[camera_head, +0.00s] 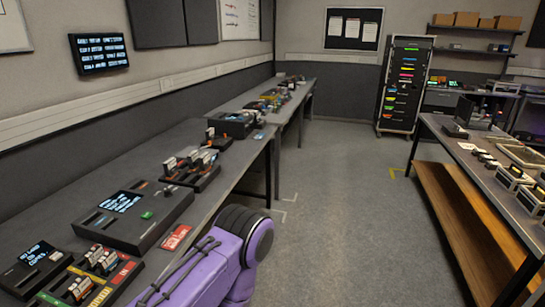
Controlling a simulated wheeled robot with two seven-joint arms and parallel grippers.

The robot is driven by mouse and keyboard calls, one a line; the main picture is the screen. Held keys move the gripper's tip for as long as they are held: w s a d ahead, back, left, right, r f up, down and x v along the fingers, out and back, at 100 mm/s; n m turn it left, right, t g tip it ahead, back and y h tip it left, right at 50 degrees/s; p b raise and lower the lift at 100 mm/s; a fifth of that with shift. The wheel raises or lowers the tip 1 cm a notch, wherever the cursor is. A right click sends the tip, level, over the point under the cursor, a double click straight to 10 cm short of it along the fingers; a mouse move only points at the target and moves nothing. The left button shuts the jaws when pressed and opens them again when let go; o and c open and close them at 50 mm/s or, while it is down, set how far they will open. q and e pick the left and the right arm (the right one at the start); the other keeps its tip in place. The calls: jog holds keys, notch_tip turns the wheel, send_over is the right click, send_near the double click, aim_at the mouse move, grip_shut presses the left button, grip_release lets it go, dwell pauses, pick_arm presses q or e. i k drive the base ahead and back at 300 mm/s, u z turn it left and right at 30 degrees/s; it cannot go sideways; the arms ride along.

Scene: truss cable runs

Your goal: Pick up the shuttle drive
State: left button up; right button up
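I cannot tell which object is the shuttle drive; no readable label names it. Small upright cartridge-like drives (101,259) stand in a tray with coloured strips (70,290) at the lower left of the bench. More such drives (197,160) stand in a dark tray farther along the same bench. Between them lies a dark console (132,215) with a lit screen and a green button. A purple arm link of mine with a black joint shows at the bottom centre. Neither gripper is in view.
The long grey left bench (203,212) runs along the wall, with a red tag (175,238) at its edge. A right bench (450,139) with a wooden lower shelf (465,225) holds several small devices. A rack of coloured cables (404,84) stands at the back. The floor between (345,200) is clear.

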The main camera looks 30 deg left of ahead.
aim_at(204, 161)
jog(key=z, duration=0.15)
jog(key=i, duration=2)
jog(key=u, duration=0.8)
